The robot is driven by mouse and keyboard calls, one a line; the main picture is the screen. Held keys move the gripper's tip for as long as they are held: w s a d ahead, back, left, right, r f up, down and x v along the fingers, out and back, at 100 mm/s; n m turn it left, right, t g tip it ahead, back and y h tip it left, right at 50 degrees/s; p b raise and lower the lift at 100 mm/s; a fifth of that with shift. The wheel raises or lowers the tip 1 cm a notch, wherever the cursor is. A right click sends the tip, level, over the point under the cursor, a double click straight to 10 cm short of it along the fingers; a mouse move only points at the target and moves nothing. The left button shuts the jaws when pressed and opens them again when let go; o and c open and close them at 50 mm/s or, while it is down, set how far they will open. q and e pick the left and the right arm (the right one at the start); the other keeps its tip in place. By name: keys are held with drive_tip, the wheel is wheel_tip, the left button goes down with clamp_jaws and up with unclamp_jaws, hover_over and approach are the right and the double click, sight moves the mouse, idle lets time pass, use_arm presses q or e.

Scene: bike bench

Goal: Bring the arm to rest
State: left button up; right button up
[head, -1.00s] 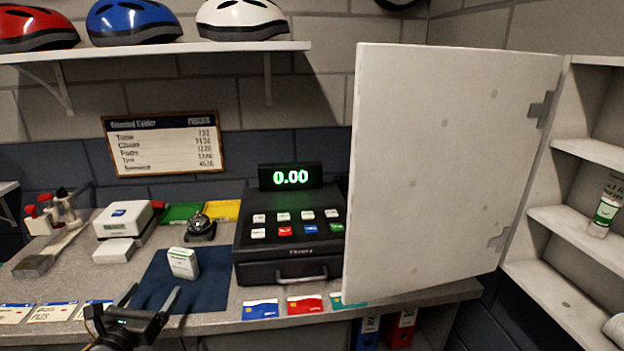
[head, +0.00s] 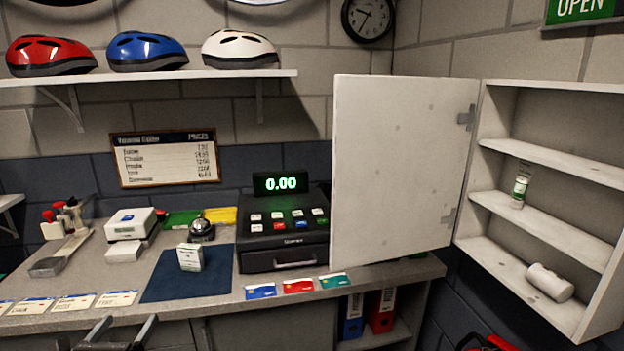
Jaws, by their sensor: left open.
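My left gripper (head: 121,331) shows at the bottom edge of the head view, below the front edge of the counter. Its two fingers are apart and nothing is between them; the rest of that arm is out of the picture. A small white box (head: 190,257) stands upright on the dark blue mat (head: 160,289), apart from the gripper. My right gripper is not in view.
The counter (head: 60,322) holds a cash register (head: 285,258), a bell (head: 201,231) and several cards along its front edge. An open white cabinet door (head: 400,170) stands to the right. The cabinet (head: 545,160) holds a bottle (head: 520,187) and a white roll (head: 550,283).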

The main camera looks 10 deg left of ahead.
use_arm(q)
drive_tip(key=a+f+n+g, duration=0.2)
drive_tip(key=a+f+n, duration=0.1)
drive_tip(key=f+n, duration=0.55)
drive_tip(key=a+f+n+g, duration=0.2)
drive_tip(key=a+f+n, duration=0.3)
drive_tip(key=f, duration=0.7)
drive_tip(key=s+f+n+g, duration=0.2)
drive_tip(key=s+f+n, duration=0.2)
drive_tip(key=f, duration=0.4)
drive_tip(key=s+f+n+g+y, duration=0.1)
drive_tip(key=s+f+n+g, duration=0.15)
drive_tip(key=s+f, duration=0.4)
drive_tip(key=s+f+n+g, duration=0.15)
drive_tip(key=f+n, duration=0.25)
drive_tip(key=f, duration=0.5)
drive_tip(key=s+d+f+n+g+h, duration=0.1)
drive_tip(key=s+d+f+n+g, duration=0.15)
drive_tip(key=s+d+f, duration=0.5)
drive_tip(key=s+d+f+n+g+h, duration=0.15)
drive_tip(key=s+d+f+n, duration=0.25)
drive_tip(key=s+f, duration=0.6)
drive_tip(key=s+d+f+g+h, duration=0.1)
drive_tip(key=s+d+f+g, duration=0.1)
drive_tip(key=s+d, duration=0.9)
drive_tip(key=d+g, duration=0.1)
drive_tip(key=d, duration=0.2)
drive_tip(key=shift+s, duration=0.2)
